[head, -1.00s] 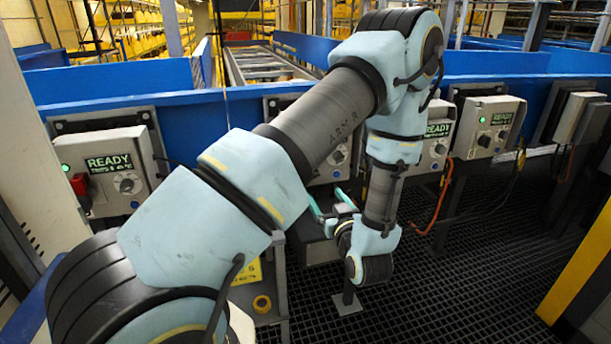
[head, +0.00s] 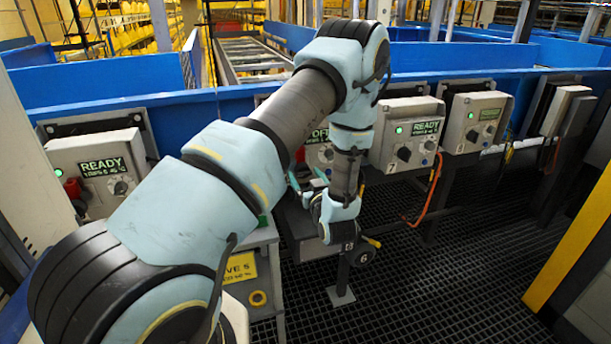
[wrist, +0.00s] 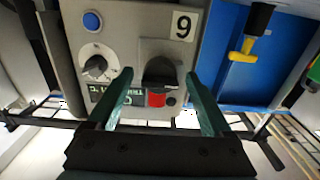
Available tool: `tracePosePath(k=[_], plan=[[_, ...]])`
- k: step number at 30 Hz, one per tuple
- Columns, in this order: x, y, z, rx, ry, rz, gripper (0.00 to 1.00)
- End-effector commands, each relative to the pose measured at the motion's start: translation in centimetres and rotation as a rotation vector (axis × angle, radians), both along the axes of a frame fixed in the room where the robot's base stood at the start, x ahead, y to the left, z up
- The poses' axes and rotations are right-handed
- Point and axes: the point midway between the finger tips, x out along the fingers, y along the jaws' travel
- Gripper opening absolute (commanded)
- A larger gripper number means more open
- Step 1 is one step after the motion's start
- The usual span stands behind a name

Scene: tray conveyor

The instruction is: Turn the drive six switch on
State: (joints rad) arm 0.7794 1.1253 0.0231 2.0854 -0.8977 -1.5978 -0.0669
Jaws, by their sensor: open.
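The drive six control box (head: 318,158) is a grey box partly hidden behind my arm, with a display that seems to read OFF and a red part at its left. In the wrist view its grey face (wrist: 215,60) appears upside down, so its number looks like a 9. There a black switch with a red end (wrist: 158,73) stands out from the face. My gripper (head: 307,178) is open and empty in front of the box. In the wrist view its two green fingers (wrist: 159,75) lie either side of the switch. I cannot tell whether they touch it.
A READY box (head: 95,170) stands at the left, box 7 (head: 408,110) and another box (head: 474,125) at the right. A yellow-handled part (wrist: 243,50) sits beside the box in the wrist view. An orange cable (head: 432,195) hangs below box 7. The grating floor (head: 460,270) is open.

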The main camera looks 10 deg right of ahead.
Motion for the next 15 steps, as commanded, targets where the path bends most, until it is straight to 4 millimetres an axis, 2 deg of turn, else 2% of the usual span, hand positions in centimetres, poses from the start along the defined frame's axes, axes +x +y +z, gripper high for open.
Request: tracePosePath(k=[5,15], plan=[[-0.02,0.0,-0.01,0.0,0.0,0.0,0.82],[-0.04,-0.02,0.0,0.0,0.0,0.0,0.44]])
